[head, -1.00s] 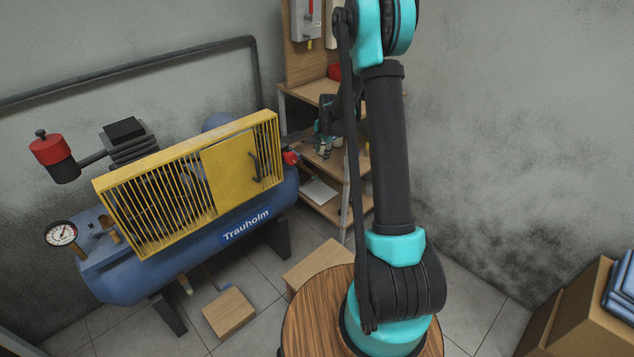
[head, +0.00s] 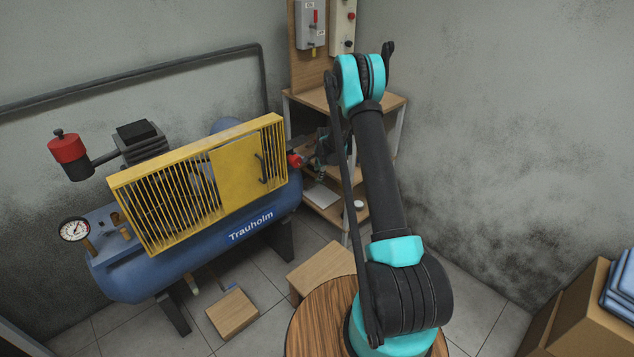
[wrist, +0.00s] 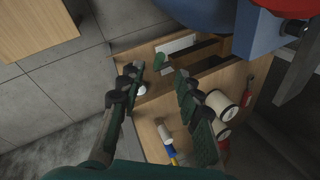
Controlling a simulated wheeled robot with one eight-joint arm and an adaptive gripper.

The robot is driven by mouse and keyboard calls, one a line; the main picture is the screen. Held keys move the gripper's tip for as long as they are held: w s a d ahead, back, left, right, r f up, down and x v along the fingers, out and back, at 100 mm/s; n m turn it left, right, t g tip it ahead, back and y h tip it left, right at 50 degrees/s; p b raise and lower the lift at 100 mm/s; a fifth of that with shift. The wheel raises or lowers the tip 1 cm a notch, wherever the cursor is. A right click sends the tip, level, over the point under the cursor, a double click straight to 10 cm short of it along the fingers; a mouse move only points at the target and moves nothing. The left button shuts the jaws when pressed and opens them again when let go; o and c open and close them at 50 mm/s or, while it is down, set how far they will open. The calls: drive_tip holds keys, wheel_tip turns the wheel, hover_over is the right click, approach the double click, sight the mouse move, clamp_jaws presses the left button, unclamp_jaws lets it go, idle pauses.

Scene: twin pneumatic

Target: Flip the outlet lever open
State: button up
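The blue compressor tank (head: 180,258) lies at the left. A red part (head: 294,160) sits at its right end and appears to be the outlet lever; its exact position is too small to read. My gripper (head: 326,150) is just right of it, partly hidden behind my arm. In the wrist view my gripper (wrist: 155,74) is open and empty, its two green-padded fingers apart. A red part (wrist: 285,6) shows cut off at the upper right of that view, to the right of the fingers and not between them. I cannot tell how far away it is.
A wooden shelf (head: 293,97) stands behind my gripper; spools and tools show on it below the fingers. A yellow grille guard (head: 240,172) tops the tank. Switch boxes (head: 311,25) hang above the shelf. A wooden box (head: 232,313) lies on the floor.

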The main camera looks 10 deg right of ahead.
drive_tip(key=x, duration=0.8)
drive_tip(key=shift+w+f, duration=0.1)
drive_tip(key=shift+f, duration=0.3)
drive_tip(key=shift+c, duration=0.4)
clamp_jaws()
